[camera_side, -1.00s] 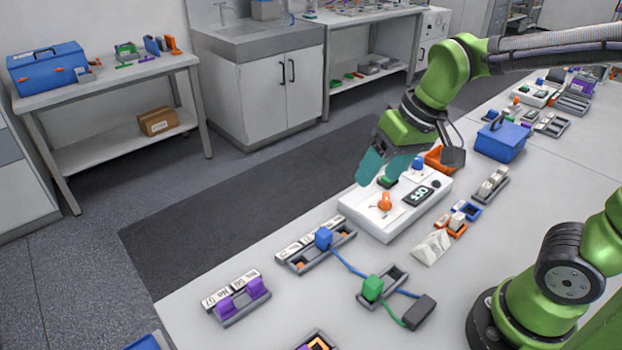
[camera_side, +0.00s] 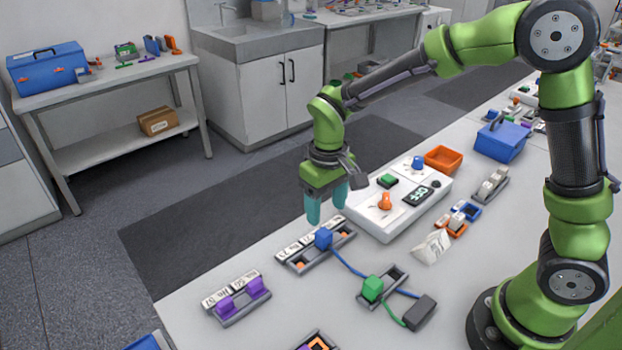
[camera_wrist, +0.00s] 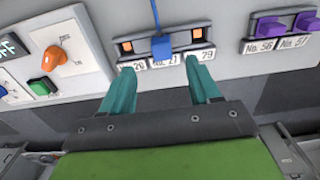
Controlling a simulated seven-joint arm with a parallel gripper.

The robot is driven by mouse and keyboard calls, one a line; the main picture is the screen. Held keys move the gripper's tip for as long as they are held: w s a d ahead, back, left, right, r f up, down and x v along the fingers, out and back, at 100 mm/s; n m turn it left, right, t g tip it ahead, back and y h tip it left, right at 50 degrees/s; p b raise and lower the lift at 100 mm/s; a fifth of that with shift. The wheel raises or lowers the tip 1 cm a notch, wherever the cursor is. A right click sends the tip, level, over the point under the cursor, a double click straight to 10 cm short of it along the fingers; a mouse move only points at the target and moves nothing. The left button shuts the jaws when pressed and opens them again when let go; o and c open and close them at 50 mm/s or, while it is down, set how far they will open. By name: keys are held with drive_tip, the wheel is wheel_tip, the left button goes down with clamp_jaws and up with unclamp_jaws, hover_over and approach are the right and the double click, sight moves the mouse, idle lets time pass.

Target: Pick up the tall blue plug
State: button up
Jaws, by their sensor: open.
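The tall blue plug (camera_side: 323,237) stands in the middle of a grey socket strip (camera_side: 297,266) on the table, with a blue cable running from it. In the wrist view the blue plug (camera_wrist: 161,46) shows just beyond the teal fingertips, between their lines. My gripper (camera_side: 328,212) is open and empty, above the strip and a little behind the plug. It also shows in the wrist view (camera_wrist: 160,76), with its two fingers spread apart. Orange-marked sockets sit on either side of the plug.
A white cycler box (camera_side: 376,226) with an orange knob and green button stands to the right. A strip with purple plugs (camera_side: 254,285) is at the left. A green plug (camera_side: 373,287) and a dark block (camera_side: 419,312) lie in front, with cables between.

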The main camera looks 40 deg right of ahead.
sight(324, 232)
wheel_tip(324, 232, down, 8)
drive_tip(key=shift+w+a+f, duration=0.1)
drive_tip(key=c, duration=1.1)
drive_tip(key=shift+o, duration=0.2)
